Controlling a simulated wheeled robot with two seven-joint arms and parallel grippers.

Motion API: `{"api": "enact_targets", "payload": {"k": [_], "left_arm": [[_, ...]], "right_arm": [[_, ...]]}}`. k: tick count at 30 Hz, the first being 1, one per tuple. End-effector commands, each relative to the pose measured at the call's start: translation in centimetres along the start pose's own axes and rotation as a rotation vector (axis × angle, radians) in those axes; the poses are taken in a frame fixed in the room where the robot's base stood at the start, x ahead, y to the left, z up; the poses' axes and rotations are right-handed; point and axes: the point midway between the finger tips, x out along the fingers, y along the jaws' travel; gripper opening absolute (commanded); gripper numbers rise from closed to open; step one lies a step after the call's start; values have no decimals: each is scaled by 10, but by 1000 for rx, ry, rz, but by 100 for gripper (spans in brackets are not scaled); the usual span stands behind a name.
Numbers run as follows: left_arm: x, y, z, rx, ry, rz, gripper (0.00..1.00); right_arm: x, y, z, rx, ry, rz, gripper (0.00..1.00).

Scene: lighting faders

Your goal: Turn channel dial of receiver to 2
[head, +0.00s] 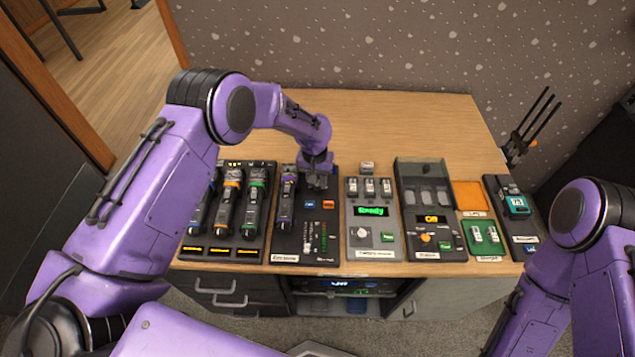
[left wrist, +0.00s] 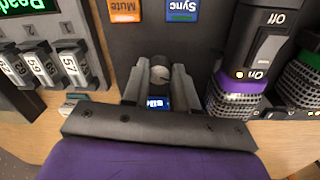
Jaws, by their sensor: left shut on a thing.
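The receiver (head: 289,246) is a dark panel on the desk with a purple-banded microphone in its left side and blue and orange buttons. In the left wrist view its Sync button (left wrist: 182,10) and Mute button (left wrist: 124,10) show. My left gripper (head: 318,184) is over the receiver's far right part. In the left wrist view its fingers (left wrist: 160,82) are closed on both sides of the small grey channel dial (left wrist: 160,74). A small lit blue display (left wrist: 158,103) sits between dial and palm; its digits are partly covered and hard to read. The gripper hides the dial in the head view. My right gripper is out of view.
Left of the receiver stands a rack of microphones (head: 240,205). To the right are a grey unit reading "Ready" (head: 372,238), a dark unit with an orange display (head: 433,240), and battery trays (head: 485,238). The back of the desk (head: 400,115) is clear.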

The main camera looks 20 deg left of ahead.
Motion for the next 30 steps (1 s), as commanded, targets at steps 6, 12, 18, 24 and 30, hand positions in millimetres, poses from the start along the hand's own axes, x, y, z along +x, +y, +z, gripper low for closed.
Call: {"api": "enact_targets", "payload": {"k": [6, 12, 18, 24, 30], "left_arm": [[2, 0, -1, 198, -9, 2, 0], [2, 0, -1, 358, -19, 1, 0], [2, 1, -1, 478, -27, 2, 0], [1, 1, -1, 548, -31, 2, 0], [1, 1, -1, 578, -33, 3, 0]], "right_arm": [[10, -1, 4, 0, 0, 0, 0], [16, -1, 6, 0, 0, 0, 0], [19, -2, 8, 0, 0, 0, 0], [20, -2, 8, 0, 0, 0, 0], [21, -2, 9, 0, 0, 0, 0]]}}
